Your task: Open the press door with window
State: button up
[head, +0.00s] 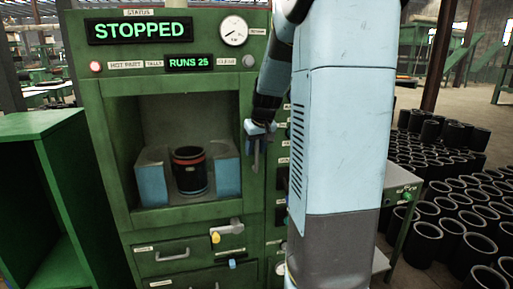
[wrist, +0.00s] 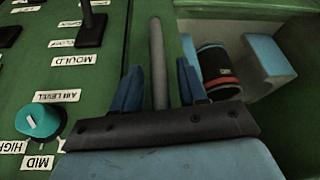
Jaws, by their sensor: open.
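The green press (head: 105,110) has a window opening (head: 185,115) in its front. Through it I see a black sleeve with a red band (head: 190,178) between two blue blocks. I cannot tell whether a clear pane covers the opening. A grey bar handle (wrist: 157,60) stands at the right edge of the opening in the head view. My gripper (head: 259,131) is at this handle. In the wrist view the blue fingers of my gripper (wrist: 157,88) are open, one on each side of the bar, with gaps visible. The sleeve also shows in the wrist view (wrist: 216,72).
The display (head: 140,30) reads STOPPED. A teal AIR LEVEL knob (wrist: 38,121) is on the panel close to my gripper. A green cabinet (head: 45,125) stands left. Many black sleeves (head: 455,205) stand on the floor right.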

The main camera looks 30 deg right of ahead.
jog(key=shift+c, duration=0.4)
grip_shut()
